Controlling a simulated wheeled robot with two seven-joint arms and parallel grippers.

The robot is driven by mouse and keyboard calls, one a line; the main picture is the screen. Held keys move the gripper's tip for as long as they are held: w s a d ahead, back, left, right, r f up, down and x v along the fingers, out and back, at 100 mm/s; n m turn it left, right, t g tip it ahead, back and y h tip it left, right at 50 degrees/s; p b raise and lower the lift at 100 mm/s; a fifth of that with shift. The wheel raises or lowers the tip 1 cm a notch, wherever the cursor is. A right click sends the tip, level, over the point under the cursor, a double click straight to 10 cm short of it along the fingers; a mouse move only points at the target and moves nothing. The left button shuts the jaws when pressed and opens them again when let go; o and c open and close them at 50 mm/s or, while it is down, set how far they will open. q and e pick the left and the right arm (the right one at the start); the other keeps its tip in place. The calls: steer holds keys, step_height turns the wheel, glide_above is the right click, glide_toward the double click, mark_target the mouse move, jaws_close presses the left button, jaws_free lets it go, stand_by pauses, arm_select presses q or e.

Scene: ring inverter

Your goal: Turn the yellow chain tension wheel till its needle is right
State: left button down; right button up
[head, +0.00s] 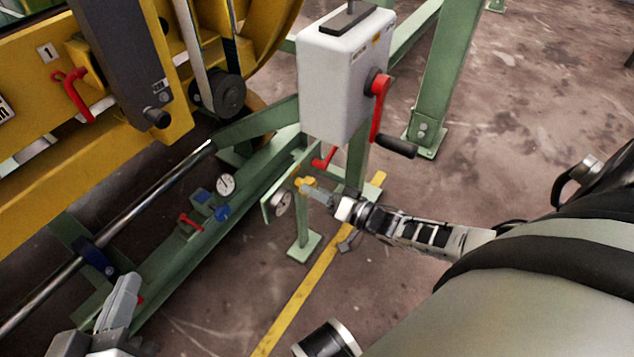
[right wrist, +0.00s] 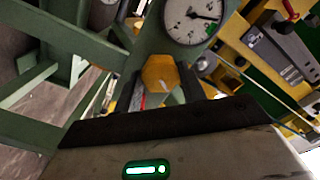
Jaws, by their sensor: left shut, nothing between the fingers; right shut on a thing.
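The yellow chain tension wheel (head: 304,184) is a small knob on a green post, beside a white round gauge (head: 281,203). My right gripper (head: 314,191) is shut on the wheel. In the right wrist view the yellow wheel (right wrist: 160,72) sits between the dark fingers (right wrist: 160,86). There the gauge (right wrist: 193,18) shows a dark needle pointing right, close above a green patch at the dial's lower right. The dial's top is cut off. My left gripper (head: 125,294) is shut and empty at the lower left, away from the wheel.
A grey-white box (head: 345,75) with a red crank (head: 379,105) stands above and behind the wheel. A second gauge (head: 225,184) and blue fittings (head: 210,207) sit on the green beam to the left. The floor beyond the yellow line (head: 305,290) is clear.

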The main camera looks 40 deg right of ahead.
arm_select(q)
steer(key=shift+r, duration=0.2)
arm_select(e)
steer(key=shift+m, duration=1.5)
steer(key=o, duration=1)
steer(key=shift+c, duration=0.2)
arm_select(q)
steer(key=a+f+m+y+p, duration=0.1)
steer(key=p, duration=0.1)
steer(key=shift+s+f+g+p, duration=0.1)
steer(key=shift+g+p, duration=0.2)
steer(key=shift+p, duration=0.1)
arm_select(e)
steer(key=v, duration=1.6)
arm_select(q)
steer(key=shift+d, duration=0.1)
arm_select(e)
steer(key=shift+a, duration=0.1)
